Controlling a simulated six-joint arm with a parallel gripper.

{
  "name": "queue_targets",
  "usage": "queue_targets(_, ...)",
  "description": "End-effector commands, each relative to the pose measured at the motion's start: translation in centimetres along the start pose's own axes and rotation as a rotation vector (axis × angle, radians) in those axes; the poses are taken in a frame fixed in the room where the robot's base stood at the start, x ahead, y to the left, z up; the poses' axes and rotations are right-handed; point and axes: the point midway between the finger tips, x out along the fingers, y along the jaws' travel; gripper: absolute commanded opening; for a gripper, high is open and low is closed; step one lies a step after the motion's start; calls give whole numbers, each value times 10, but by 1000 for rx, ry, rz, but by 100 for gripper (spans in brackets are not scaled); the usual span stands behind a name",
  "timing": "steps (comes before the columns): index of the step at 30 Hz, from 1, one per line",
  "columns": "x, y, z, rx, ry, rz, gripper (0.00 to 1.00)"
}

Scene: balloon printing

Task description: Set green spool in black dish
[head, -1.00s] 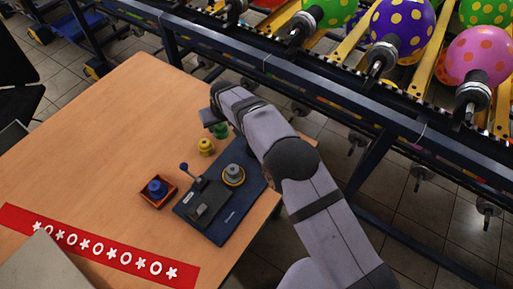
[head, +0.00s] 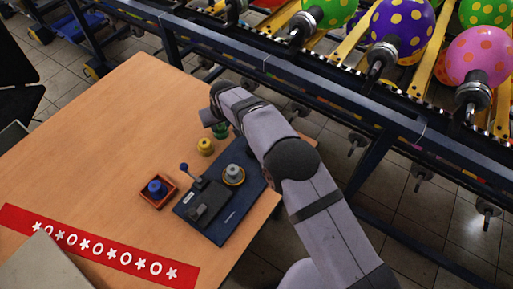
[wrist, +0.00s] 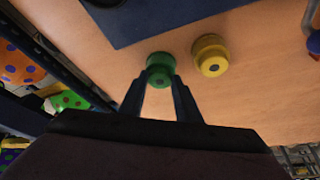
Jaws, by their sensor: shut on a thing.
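The green spool (head: 220,130) is at the far side of the table, partly hidden by my arm in the head view. In the wrist view, the green spool (wrist: 160,67) stands between the fingertips of my gripper (wrist: 160,82), which is shut on it. I cannot tell whether the spool touches the table. A yellow spool (head: 205,146) stands close by, apart from my gripper; it also shows in the wrist view (wrist: 210,55). I cannot make out a black dish for certain in either view.
A dark blue base plate (head: 222,229) carries a lever device and a grey weight-like piece (head: 233,173). A blue spool (head: 157,187) sits in a small red tray (head: 154,205) beside it. A red printed strip (head: 100,249) lies near the front. The table's left middle is clear.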

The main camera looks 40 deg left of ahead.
Motion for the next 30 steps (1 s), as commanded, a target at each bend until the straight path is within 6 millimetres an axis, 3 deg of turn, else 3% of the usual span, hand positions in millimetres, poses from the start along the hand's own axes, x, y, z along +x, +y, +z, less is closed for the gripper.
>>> queue_targets(30,-11,0,-5,0,0,0,14)
